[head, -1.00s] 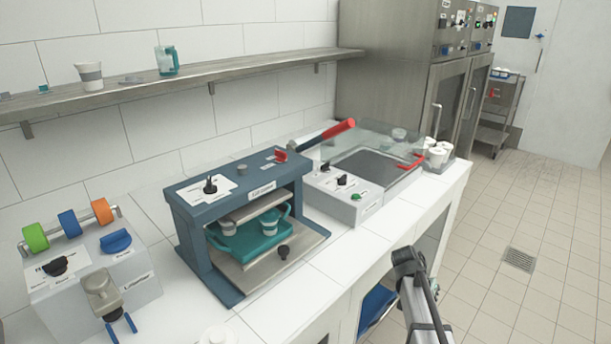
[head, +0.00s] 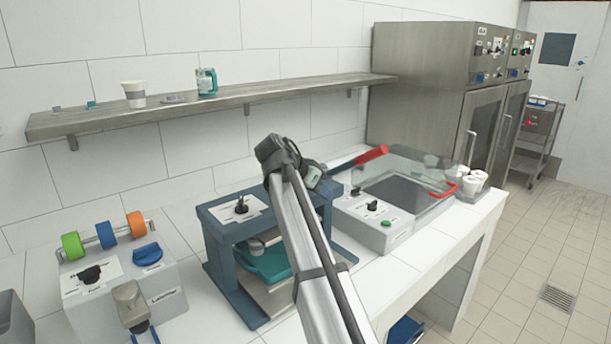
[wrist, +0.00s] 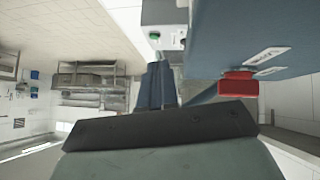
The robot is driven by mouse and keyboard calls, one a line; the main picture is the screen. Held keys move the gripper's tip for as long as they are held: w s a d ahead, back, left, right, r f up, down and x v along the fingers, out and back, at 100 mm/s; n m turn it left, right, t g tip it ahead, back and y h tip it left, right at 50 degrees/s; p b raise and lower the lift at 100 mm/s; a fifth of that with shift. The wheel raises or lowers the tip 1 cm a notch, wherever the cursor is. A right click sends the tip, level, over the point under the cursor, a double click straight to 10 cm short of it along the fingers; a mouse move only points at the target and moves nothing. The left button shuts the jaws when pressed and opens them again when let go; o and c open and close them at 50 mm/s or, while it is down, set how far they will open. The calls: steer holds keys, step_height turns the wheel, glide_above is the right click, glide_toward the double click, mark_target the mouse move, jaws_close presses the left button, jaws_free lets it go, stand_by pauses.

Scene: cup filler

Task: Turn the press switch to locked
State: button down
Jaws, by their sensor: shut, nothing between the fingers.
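The blue-framed press (head: 222,215) stands on the counter, partly behind my arm. Its top carries a black knob (head: 241,206) on a white label; the lettering is too small to read. A red switch (wrist: 238,86) next to white labels is on the blue press body in the wrist view; my arm hides it in the head view. I cannot tell which one is the press switch, or its setting. My gripper (wrist: 158,78) shows dark blue fingers, shut and empty, left of the red switch and apart from it. In the head view, the arm's end hides the fingertips.
A labelling machine (head: 125,285) with coloured rolls stands left of the press. A sealing unit (head: 385,220) with a clear cover and red-handled lever is close on its right. A shelf (head: 230,95) with a cup runs along the wall. The floor at right is clear.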

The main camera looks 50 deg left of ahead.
steer(key=s+a+r+y, duration=0.2)
steer(key=s+a+r, duration=0.65)
steer(key=s, duration=0.25)
steer(key=shift+m+t, duration=0.3)
steer(key=shift+t, duration=0.1)
steer(key=x, duration=0.6)
steer(key=d+x, duration=0.1)
steer(key=x, duration=0.2)
steer(key=shift+w+f, duration=0.1)
steer(key=shift+w, duration=0.2)
steer(key=shift+w+a, duration=0.1)
steer(key=shift+w, duration=1.85)
